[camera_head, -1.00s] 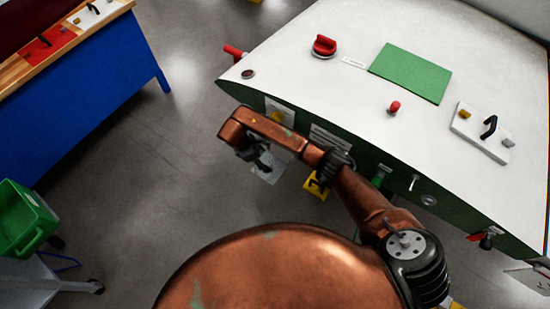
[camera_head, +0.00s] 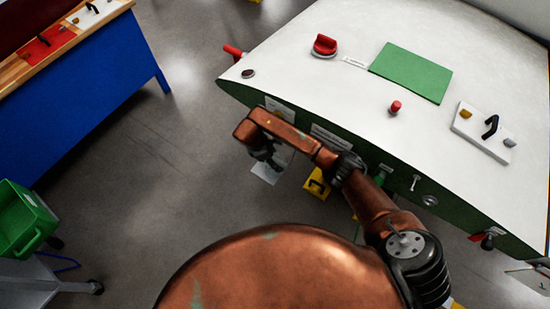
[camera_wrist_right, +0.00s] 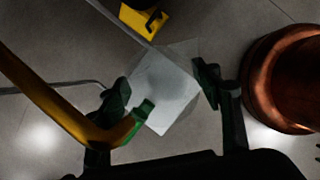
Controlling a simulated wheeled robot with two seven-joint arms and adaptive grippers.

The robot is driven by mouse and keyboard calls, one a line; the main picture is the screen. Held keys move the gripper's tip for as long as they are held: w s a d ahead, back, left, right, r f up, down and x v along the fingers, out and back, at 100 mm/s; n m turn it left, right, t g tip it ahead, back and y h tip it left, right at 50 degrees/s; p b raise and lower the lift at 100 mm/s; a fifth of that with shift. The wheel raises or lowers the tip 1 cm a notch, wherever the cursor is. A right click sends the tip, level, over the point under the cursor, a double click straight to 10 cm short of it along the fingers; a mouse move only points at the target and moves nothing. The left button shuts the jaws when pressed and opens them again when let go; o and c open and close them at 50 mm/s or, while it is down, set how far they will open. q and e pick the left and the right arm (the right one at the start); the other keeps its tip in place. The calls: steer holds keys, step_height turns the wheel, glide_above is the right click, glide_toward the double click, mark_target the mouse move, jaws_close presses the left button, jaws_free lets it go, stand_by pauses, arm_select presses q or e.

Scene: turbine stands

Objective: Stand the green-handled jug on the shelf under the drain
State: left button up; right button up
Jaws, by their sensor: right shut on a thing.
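My right gripper (camera_head: 266,156) hangs low in front of the white-topped stand (camera_head: 340,90). In the right wrist view, its two dark fingers (camera_wrist_right: 162,85) stand on either side of a pale, translucent, square-looking body that appears to be the jug (camera_wrist_right: 168,88). A green piece (camera_wrist_right: 146,107) beside the left finger may be its handle. In the head view, the pale jug (camera_head: 284,160) shows only in part under the gripper. I cannot make out the shelf or the drain for certain. My left gripper is not in view.
A yellow block with a black mark (camera_head: 316,184) is just right of the gripper; it also shows in the wrist view (camera_wrist_right: 145,20). A yellow bar (camera_wrist_right: 45,95) crosses the wrist view's left.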

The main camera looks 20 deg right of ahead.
steer(key=shift+f, duration=0.3)
steer(key=o, duration=1.4)
steer(key=shift+c, duration=0.2)
steer(key=shift+r, duration=0.3)
steer(key=p+v, duration=0.3)
steer(key=v, duration=0.9)
steer(key=shift+r, duration=0.4)
